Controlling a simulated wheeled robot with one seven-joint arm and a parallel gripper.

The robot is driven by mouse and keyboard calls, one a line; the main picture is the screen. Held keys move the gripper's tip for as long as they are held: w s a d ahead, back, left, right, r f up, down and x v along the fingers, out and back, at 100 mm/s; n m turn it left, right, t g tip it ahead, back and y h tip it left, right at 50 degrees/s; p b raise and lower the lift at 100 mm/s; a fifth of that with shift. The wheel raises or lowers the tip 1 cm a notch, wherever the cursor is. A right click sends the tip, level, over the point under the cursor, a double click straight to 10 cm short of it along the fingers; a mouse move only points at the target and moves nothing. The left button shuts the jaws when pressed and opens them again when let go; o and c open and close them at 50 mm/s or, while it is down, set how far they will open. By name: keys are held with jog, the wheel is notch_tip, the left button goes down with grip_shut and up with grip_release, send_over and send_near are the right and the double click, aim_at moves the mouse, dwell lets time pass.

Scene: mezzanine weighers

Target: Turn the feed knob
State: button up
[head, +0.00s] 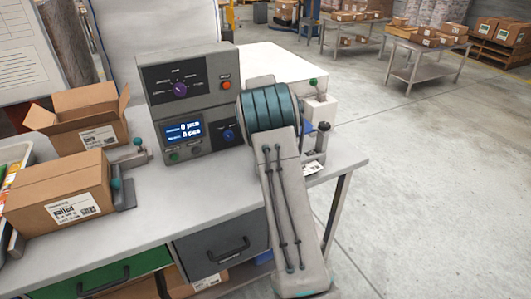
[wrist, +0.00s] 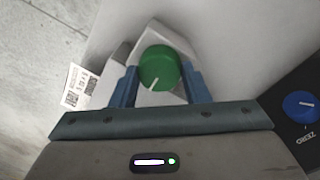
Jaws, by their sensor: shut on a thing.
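A round green knob (wrist: 158,70) with a white pointer line sits on a pale housing (wrist: 155,35) in the wrist view. Its pointer faces down and slightly left there. I see no label naming it as the feed knob. My gripper (wrist: 158,84) has its blue fingers on both sides of the knob and is shut on it. In the head view my arm hides this knob, and only a bit of a blue finger (head: 308,127) shows beside the light printer-like box (head: 321,108).
A grey control unit (head: 188,98) with a purple knob (head: 180,90), a blue knob (head: 228,134) and a lit display (head: 184,130) stands on the bench. Two cartons stand left of it. A printed label (head: 313,168) lies near the bench's right edge; open floor is beyond.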

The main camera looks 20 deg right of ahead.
jog(key=o, duration=1)
jog(key=r, duration=1.4)
jog(key=shift+w+a+b, duration=0.25)
jog(key=shift+w+b, duration=0.05)
jog(key=shift+b, duration=0.05)
jog(key=shift+f, duration=0.1)
